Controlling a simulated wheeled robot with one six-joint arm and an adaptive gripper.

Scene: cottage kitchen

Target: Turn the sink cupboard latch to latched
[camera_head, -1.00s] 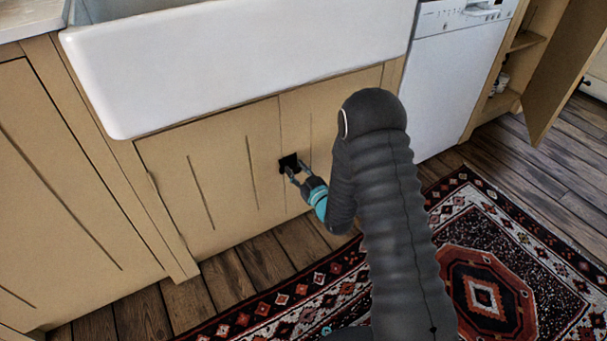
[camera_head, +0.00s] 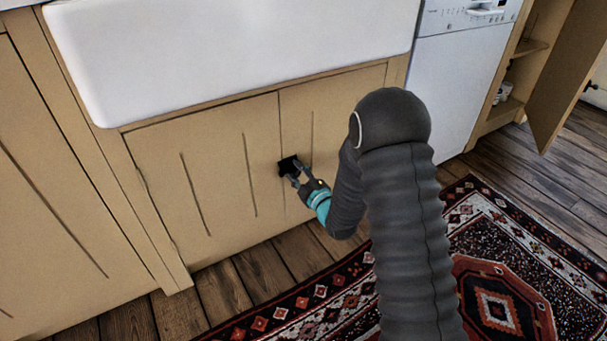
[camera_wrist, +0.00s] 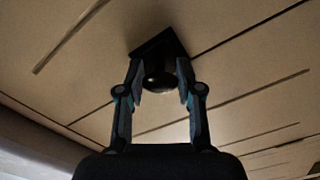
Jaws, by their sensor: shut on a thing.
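The sink cupboard (camera_head: 220,165) has wooden doors below the white sink, and they look shut. Its latch (camera_head: 287,166) is a small black plate near the seam between the doors. In the wrist view the latch (camera_wrist: 158,77) shows as a dark square plate with a rounded black knob. My gripper (camera_head: 297,177) is at the latch, with its fingers on either side of the knob. The wrist view shows my gripper (camera_wrist: 160,90) with its fingertips closed on the knob's sides. The exact turn of the latch is hard to read.
The white sink (camera_head: 230,50) overhangs the cupboard. A white dishwasher (camera_head: 462,75) stands to the right, beside an open cupboard door (camera_head: 565,75). A patterned rug (camera_head: 500,250) lies on the wooden floor (camera_head: 225,290).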

